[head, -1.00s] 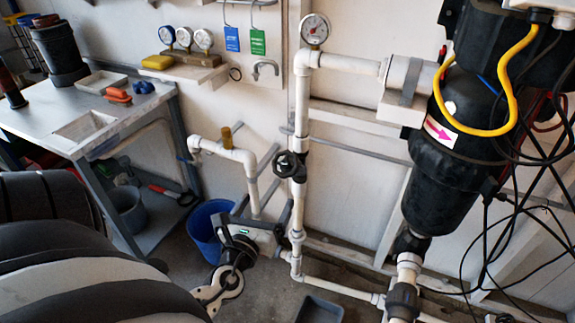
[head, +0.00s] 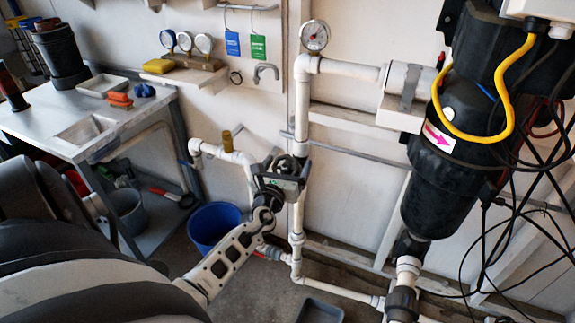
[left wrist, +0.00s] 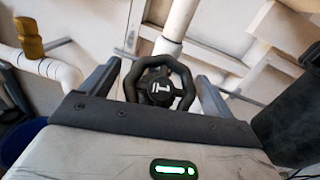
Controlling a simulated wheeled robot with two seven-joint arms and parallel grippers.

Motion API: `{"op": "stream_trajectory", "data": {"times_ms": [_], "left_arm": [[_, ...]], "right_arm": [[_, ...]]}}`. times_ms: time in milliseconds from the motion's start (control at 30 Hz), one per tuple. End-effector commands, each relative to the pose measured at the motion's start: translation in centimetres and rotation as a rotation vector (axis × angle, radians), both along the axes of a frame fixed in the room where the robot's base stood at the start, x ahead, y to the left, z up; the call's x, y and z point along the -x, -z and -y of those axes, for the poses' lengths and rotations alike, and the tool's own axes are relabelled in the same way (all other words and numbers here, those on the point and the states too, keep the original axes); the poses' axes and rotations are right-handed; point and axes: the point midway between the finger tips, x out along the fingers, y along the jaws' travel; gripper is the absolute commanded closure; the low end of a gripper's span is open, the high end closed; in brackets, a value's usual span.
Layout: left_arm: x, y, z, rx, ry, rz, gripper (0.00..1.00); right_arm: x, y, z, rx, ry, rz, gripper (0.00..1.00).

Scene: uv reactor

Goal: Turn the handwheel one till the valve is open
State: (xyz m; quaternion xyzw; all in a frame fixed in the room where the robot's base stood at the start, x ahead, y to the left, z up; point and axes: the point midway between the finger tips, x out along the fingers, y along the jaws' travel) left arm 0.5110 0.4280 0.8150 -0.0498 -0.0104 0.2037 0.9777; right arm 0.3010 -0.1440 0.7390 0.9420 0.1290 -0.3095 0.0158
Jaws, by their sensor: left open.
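The handwheel (left wrist: 160,85) is a small black wheel with a white mark on its hub, on the white vertical pipe (head: 300,118). In the left wrist view it sits between the two fingers of my left gripper (left wrist: 158,75), which is open with a finger on either side. I cannot tell whether the fingers touch the rim. In the head view my left gripper (head: 288,168) is at the valve and hides most of the wheel. My right gripper is not in view.
A pressure gauge (head: 314,36) tops the pipe. A large black reactor housing (head: 440,190) with loose cables hangs at the right. A metal bench (head: 135,118) stands at the left, with a blue bucket (head: 213,226) beside it. A second pipe (head: 228,155) is left of the valve.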

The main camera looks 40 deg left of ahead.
Motion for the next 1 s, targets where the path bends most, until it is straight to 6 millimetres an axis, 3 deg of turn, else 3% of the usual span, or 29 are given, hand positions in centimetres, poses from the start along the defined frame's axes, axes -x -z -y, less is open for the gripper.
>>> {"op": "stream_trajectory", "data": {"times_ms": [367, 500, 533, 1000], "left_arm": [[-0.52, -0.01, -0.21, 0.000, 0.001, 0.000, 0.13], [-0.50, -0.01, -0.20, 0.000, 0.001, 0.000, 0.52], [-0.51, -0.01, -0.19, 0.000, 0.001, 0.000, 0.55], [-0.48, -0.17, -0.14, 0.068, -0.068, 0.021, 0.55]], "right_arm": [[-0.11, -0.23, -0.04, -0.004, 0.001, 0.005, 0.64], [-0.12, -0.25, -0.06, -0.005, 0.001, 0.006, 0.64], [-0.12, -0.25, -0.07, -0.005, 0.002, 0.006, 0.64], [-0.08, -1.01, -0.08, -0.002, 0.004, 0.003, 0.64]]}}
